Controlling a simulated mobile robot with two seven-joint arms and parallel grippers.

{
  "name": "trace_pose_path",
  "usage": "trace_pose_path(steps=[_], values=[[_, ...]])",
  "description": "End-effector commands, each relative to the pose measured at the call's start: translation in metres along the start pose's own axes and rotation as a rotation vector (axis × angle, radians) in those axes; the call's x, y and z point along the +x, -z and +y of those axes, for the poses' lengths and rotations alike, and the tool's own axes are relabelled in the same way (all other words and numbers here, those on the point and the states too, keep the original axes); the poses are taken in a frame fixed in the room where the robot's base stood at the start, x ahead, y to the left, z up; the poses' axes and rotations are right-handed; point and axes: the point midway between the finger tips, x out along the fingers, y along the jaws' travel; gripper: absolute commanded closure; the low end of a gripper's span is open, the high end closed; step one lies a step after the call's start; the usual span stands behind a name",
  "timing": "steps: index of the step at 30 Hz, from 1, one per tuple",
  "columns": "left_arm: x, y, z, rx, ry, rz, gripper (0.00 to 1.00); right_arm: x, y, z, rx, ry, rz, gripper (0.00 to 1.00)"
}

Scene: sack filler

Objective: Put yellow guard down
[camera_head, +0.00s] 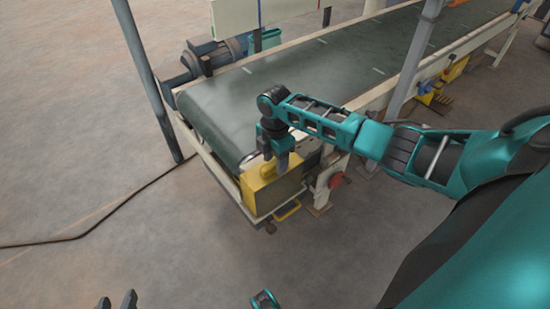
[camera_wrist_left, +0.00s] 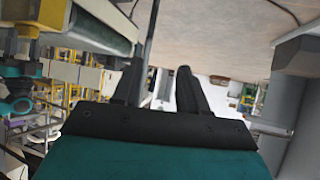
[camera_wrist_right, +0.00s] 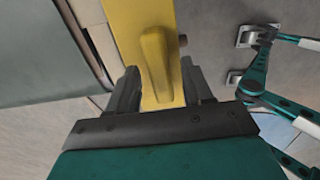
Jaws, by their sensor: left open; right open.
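The yellow guard (camera_head: 277,190) is a box-like cover at the near end of the conveyor frame, below the end of the belt. It also shows in the right wrist view (camera_wrist_right: 138,22), with a raised handle (camera_wrist_right: 156,62) on its face. My right gripper (camera_head: 276,160) is open at the guard's top. In the right wrist view its fingers (camera_wrist_right: 160,88) stand on either side of the guard near the handle's lower end; I cannot tell whether they touch it. My left gripper (camera_head: 117,301) is open and empty at the bottom left of the head view, away from the guard. Its fingers also show in the left wrist view (camera_wrist_left: 157,88).
The green conveyor belt (camera_head: 300,78) runs to the upper right. A motor (camera_head: 212,56) sits on its left side. A grey post (camera_head: 148,75) stands left of the belt. A dark cable (camera_head: 95,229) lies on the floor. The floor at the left and front is open.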

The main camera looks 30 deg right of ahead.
Motion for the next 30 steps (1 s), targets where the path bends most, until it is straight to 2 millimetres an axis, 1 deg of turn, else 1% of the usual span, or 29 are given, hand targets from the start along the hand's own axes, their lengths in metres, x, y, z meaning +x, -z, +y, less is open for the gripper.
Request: trace_pose_path(steps=[2,5,8,15,18,21,24,26,29,30], values=[[-0.001,0.000,0.000,0.000,0.000,-0.001,0.57,-0.003,0.000,0.000,0.000,-0.001,0.000,0.50],[-0.003,0.003,0.000,0.000,0.001,-0.002,0.57,-0.014,-0.001,0.000,-0.001,-0.001,0.000,0.50],[-0.007,0.009,-0.001,0.001,0.003,0.001,0.57,-0.034,0.000,0.001,-0.002,-0.003,0.000,0.50],[-0.017,0.017,-0.003,0.005,0.009,-0.004,0.57,-0.086,0.000,0.001,-0.001,-0.003,0.001,0.50],[-0.020,0.020,-0.003,0.007,0.009,-0.006,0.57,-0.103,0.000,0.001,0.000,-0.003,0.000,0.50],[-0.022,0.022,-0.003,0.007,0.010,-0.006,0.57,-0.115,-0.001,0.001,0.000,-0.002,0.000,0.50],[-0.023,0.024,-0.003,0.007,0.010,-0.006,0.57,-0.121,0.001,0.000,0.001,-0.002,0.002,0.50],[-0.023,0.024,-0.003,0.007,0.010,-0.006,0.57,-0.118,0.005,-0.001,0.009,-0.009,0.007,0.50],[-0.023,0.024,-0.003,0.007,0.010,-0.006,0.57,-0.098,0.025,-0.007,0.052,-0.049,0.034,0.50],[-0.023,0.024,-0.003,0.007,0.010,-0.006,0.57,-0.087,0.038,-0.010,0.085,-0.078,0.054,0.50]])
